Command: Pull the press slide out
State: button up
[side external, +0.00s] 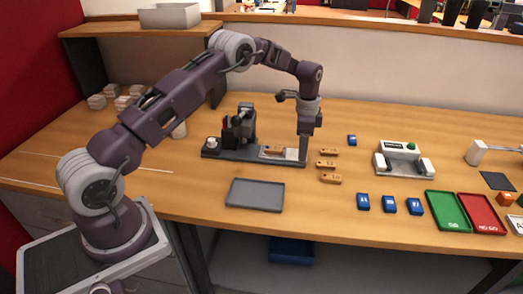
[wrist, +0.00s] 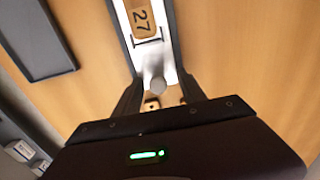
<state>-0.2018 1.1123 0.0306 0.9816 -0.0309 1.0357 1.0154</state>
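The press (side external: 240,130) is a dark device on a long grey base. Its light slide (side external: 292,155) lies at the right end of that base and carries a wooden tag (side external: 272,150). My gripper (side external: 304,160) points down at the slide's right end. In the wrist view my gripper (wrist: 160,92) has its fingers apart, one each side of the knob, with gaps visible. The fingertips' height against the knob is hard to tell.
A grey tray (side external: 256,195) lies in front of the press. Several wooden tags (side external: 328,165) lie just right of my gripper. Farther right are blue blocks (side external: 388,206), a white device (side external: 403,160), a green tray (side external: 447,212) and a red tray (side external: 481,214).

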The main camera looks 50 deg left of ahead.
jog(key=shift+s+f, duration=0.3)
jog(key=shift+f, duration=0.05)
notch_tip(320, 180, up, 7)
jog(key=shift+w+r, duration=0.15)
dwell(0.3)
jog(key=s+d+r+n+t, duration=0.1)
jog(key=s+d+r+n, duration=0.15)
jog(key=s+r, duration=0.6)
jog(key=s+d+r+n+t, duration=0.1)
jog(key=s+d+r, duration=0.35)
jog(key=r, duration=0.65)
jog(key=s+d+r+n+t, duration=0.1)
jog(key=s+r, duration=0.1)
jog(key=s, duration=0.4)
jog(key=s+d+r+n+t, duration=0.1)
jog(key=s+d+n, duration=0.1)
jog(key=s, duration=0.5)
jog(key=s+f+n, duration=0.1)
jog(key=s+f, duration=0.1)
jog(key=s, duration=0.4)
jog(key=s+d+f+n+t, duration=0.1)
jog(key=s+f, duration=0.1)
jog(key=s, duration=0.5)
jog(key=shift+d+f, duration=0.15)
jog(key=shift+d, duration=0.15)
